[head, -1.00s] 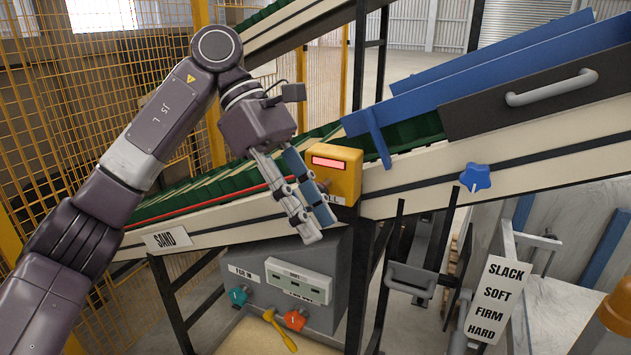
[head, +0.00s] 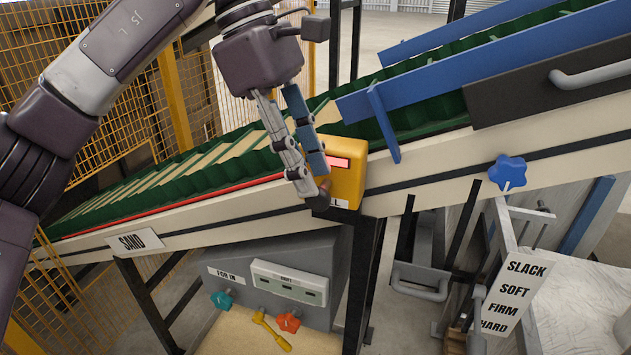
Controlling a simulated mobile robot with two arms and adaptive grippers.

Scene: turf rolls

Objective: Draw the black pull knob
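The black pull knob (head: 318,202) sticks out at the lower left of a yellow box (head: 348,176) with a lit red window, mounted on the conveyor's side rail. The knob is partly hidden by my gripper. My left gripper (head: 311,181) points down at the box's left side, its fingertips right at the knob. A narrow gap shows between its grey finger and its blue-padded finger. The fingers look open, and I cannot tell whether they touch the knob. My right gripper is not in view.
The green-belted conveyor (head: 200,180) slopes up to the right behind the gripper. A blue star knob (head: 508,173) and a SLACK-to-HARD sign (head: 513,294) stand at right. Below is a grey control box (head: 300,250) with teal (head: 221,300) and orange (head: 288,322) knobs.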

